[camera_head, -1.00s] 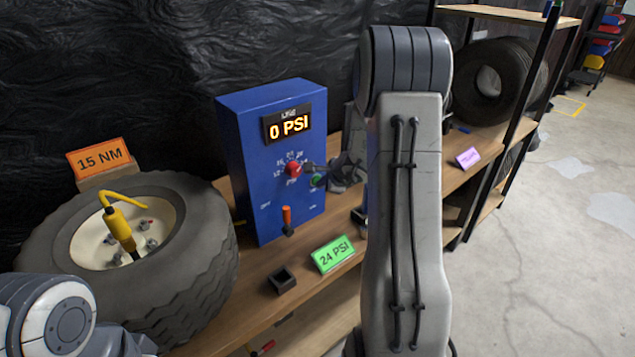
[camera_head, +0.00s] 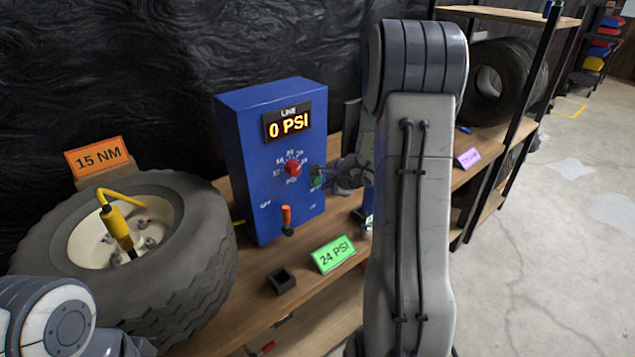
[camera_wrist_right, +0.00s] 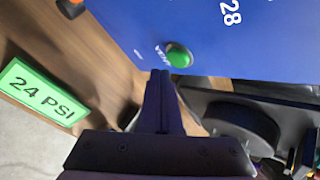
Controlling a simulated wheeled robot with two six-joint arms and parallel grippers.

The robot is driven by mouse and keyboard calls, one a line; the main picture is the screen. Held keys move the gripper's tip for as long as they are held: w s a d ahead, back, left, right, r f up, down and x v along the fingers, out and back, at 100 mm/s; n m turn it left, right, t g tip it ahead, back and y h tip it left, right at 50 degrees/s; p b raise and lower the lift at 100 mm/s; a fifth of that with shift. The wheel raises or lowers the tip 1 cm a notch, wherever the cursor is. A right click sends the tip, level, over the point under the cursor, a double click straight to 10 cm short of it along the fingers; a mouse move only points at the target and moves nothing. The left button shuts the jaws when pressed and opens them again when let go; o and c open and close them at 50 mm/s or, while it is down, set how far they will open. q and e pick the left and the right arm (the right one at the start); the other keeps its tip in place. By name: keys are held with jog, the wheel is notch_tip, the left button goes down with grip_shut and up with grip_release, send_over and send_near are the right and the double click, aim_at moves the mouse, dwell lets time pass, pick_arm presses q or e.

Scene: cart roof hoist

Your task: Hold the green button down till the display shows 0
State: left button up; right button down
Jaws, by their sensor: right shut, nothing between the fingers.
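The green button (camera_head: 316,181) is on the front of the blue control box (camera_head: 245,170), right of and below the red knob (camera_head: 293,167). It also shows in the right wrist view (camera_wrist_right: 179,56). My right gripper (camera_head: 325,171) is beside the button. In the right wrist view its shut, empty fingertips (camera_wrist_right: 160,74) are just short of the button, with a small gap apparent. My left arm (camera_head: 55,315) shows at the lower left, but its gripper is out of view.
An orange lever (camera_head: 287,217) sits low on the box. A green 24 PSI sign (camera_head: 333,254) and a small black holder (camera_head: 282,280) are on the bench. A tyre (camera_head: 190,250) with a yellow tool (camera_head: 117,228) lies left. Another tyre (camera_head: 490,85) stands at right.

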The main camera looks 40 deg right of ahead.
jog(key=s, duration=0.2)
jog(key=s+b, duration=0.1)
jog(key=s, duration=0.1)
jog(key=shift+s+d, duration=0.2)
jog(key=shift+s, duration=0.15)
jog(key=shift+a, duration=0.15)
jog(key=s+a+f+n+g, duration=0.15)
jog(key=s+a+n, duration=0.25)
jog(key=a+n, duration=0.4)
jog(key=s+a+n+g+y, duration=0.1)
jog(key=s+a+n+g, duration=0.25)
jog(key=a+n, duration=0.45)
jog(key=s+a+f+n+g, duration=0.1)
jog(key=s+a+n, duration=0.3)
jog(key=a+n, duration=0.4)
jog(key=s+a+r+n+g+y+p, duration=0.1)
jog(key=s+a+r+n+g+p, duration=0.2)
jog(key=s+a+r+n+p, duration=0.5)
jog(key=s+a+r+p, duration=0.3)
jog(key=s+a+r, duration=0.2)
jog(key=r, duration=0.4)
jog(key=shift+s+a+n, duration=0.25)
jog(key=shift+s+n, duration=0.05)
jog(key=shift+s, duration=0.3)
